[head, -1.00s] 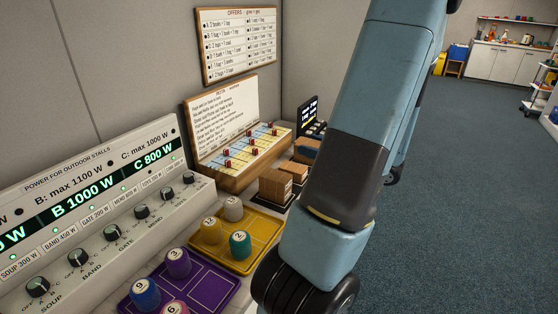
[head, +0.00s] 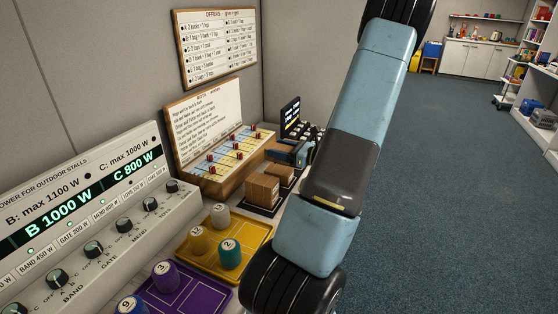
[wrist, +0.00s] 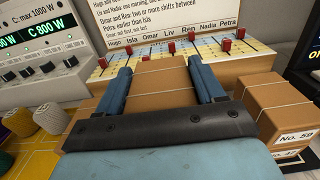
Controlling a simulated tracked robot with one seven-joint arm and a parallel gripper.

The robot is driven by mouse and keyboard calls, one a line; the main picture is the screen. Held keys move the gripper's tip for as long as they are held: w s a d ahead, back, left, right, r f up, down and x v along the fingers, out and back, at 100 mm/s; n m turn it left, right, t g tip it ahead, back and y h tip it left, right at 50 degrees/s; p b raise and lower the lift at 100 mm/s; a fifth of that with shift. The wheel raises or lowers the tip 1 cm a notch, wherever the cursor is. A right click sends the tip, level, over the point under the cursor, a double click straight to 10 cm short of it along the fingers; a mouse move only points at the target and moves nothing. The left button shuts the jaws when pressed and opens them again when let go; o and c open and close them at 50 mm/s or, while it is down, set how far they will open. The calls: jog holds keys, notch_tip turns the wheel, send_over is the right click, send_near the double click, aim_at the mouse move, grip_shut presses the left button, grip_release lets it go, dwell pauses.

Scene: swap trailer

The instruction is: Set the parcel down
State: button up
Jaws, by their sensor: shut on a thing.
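My gripper (wrist: 159,68) is shut on a brown cardboard parcel (wrist: 160,88) in the wrist view. Its two blue fingers lie on the parcel's left and right sides. A dark bar covers the parcel's near part, so any label there is hidden. The wooden base of the rota board is just beyond the parcel. I cannot tell whether the parcel touches a surface beneath.
Other brown parcels (head: 262,190) stand by the yellow tray (head: 262,238). In the wrist view, a box labelled No. 59 (wrist: 272,97) is close right of the held parcel. The rota board (head: 205,125) and power panel (head: 90,195) stand behind. Numbered pieces occupy the purple tray (head: 215,295).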

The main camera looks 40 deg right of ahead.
aim_at(278, 169)
jog(key=shift+w+d+f, duration=0.2)
jog(key=shift+w+f, duration=0.25)
jog(key=shift+f, duration=0.1)
jog(key=shift+w+d+f, duration=0.15)
jog(key=shift+w+f, duration=0.25)
jog(key=shift+f, duration=1.7)
jog(key=shift+f, duration=0.15)
jog(key=o, duration=1.1)
